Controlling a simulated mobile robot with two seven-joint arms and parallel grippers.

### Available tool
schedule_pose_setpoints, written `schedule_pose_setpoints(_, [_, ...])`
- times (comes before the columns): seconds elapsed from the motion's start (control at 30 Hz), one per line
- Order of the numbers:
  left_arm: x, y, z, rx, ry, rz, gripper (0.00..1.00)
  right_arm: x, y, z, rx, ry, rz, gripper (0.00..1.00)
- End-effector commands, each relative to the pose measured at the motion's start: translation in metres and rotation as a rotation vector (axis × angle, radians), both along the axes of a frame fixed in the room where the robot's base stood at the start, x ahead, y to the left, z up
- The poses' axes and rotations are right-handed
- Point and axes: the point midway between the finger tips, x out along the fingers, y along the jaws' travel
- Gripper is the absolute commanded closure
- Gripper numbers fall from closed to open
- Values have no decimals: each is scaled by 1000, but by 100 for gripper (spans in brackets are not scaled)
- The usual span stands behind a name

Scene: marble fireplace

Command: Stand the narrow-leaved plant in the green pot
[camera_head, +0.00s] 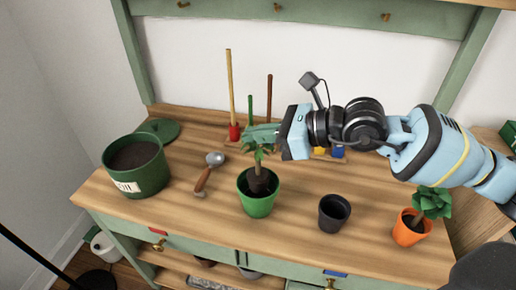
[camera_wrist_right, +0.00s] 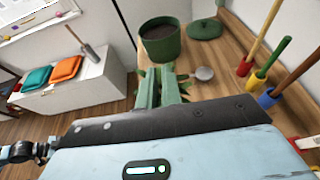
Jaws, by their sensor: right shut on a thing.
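The narrow-leaved plant (camera_head: 258,168) stands roughly upright, its dark root ball within the rim of the green pot (camera_head: 258,207). Whether the root ball touches the pot's bottom is hidden. My right gripper (camera_head: 258,135) reaches in from the right and is shut on the plant near its top, above the pot. In the right wrist view my right gripper's green fingers (camera_wrist_right: 162,88) point away, with leaves showing beside them. They hide most of the plant and the green pot there. My left gripper is not in view.
A large soil tub (camera_head: 138,172) and a trowel (camera_head: 207,172) lie left of the green pot. An empty black pot (camera_head: 334,213) and an orange pot with a broad-leaved plant (camera_head: 410,228) stand to the right. Tall tools in coloured holders (camera_head: 234,132) stand behind.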

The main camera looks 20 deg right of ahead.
Motion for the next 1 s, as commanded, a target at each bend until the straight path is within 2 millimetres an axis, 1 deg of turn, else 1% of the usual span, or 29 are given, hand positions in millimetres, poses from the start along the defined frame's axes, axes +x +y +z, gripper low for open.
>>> schedule_pose_setpoints(0.07, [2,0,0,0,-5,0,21,0,0,-2,0,0,0,100])
schedule_pose_setpoints(0.13, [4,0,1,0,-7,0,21,0,0,-9,0,3,-1,100])
schedule_pose_setpoints(0.33, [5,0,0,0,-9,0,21,0,-1,-34,-1,2,-1,100])
schedule_pose_setpoints(0.73, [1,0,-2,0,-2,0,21,0,0,-41,1,1,0,100])
schedule_pose_setpoints(0.77, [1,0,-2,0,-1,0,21,0,0,-41,0,1,0,91])
schedule_pose_setpoints(0.9, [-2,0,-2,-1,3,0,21,0,0,-40,0,1,0,73])
schedule_pose_setpoints(1.0, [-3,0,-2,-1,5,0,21,0,0,-40,-1,1,0,72])
